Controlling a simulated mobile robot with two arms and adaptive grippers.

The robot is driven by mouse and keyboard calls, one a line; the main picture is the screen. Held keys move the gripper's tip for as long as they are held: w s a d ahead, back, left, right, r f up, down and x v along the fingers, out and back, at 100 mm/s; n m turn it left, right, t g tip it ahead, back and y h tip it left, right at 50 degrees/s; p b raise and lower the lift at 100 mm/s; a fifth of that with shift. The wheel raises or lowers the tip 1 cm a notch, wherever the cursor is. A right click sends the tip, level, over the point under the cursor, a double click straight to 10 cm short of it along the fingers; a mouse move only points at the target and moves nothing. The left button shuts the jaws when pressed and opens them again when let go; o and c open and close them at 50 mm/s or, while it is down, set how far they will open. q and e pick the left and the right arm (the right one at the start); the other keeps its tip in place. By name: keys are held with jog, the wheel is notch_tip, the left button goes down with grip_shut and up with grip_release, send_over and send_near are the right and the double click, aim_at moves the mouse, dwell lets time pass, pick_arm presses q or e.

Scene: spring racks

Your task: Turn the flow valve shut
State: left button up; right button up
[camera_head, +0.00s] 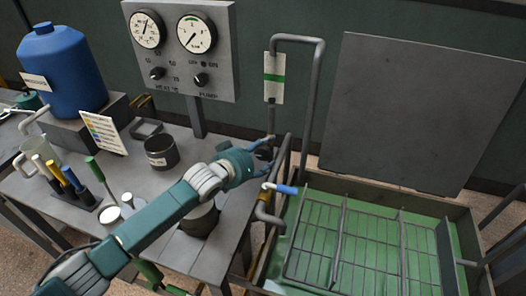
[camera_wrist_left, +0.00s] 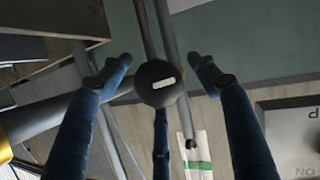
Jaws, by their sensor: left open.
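A dark round knob (camera_wrist_left: 158,83) with a white mark on its face, which looks like the flow valve, is in the middle of the left wrist view. My left gripper (camera_wrist_left: 160,68) is open, with blue fingers on either side of the knob and a third below it. Gaps show beside the knob; I cannot tell how deep it sits between the fingers. My right gripper is not in view.
A blue-handled lever (camera_head: 284,189) is just below my left gripper. A bent grey pipe (camera_head: 317,100) rises behind it, with a green-striped tag (camera_head: 273,77). The green tank (camera_head: 352,185) with wire racks lies right. A gauge panel (camera_head: 182,55) and dark pot (camera_head: 161,151) stand left.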

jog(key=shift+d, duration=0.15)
pick_arm(q)
jog(key=shift+r, duration=0.1)
jog(key=c, duration=1.1)
jog(key=shift+r, duration=0.1)
jog(key=shift+c, duration=0.3)
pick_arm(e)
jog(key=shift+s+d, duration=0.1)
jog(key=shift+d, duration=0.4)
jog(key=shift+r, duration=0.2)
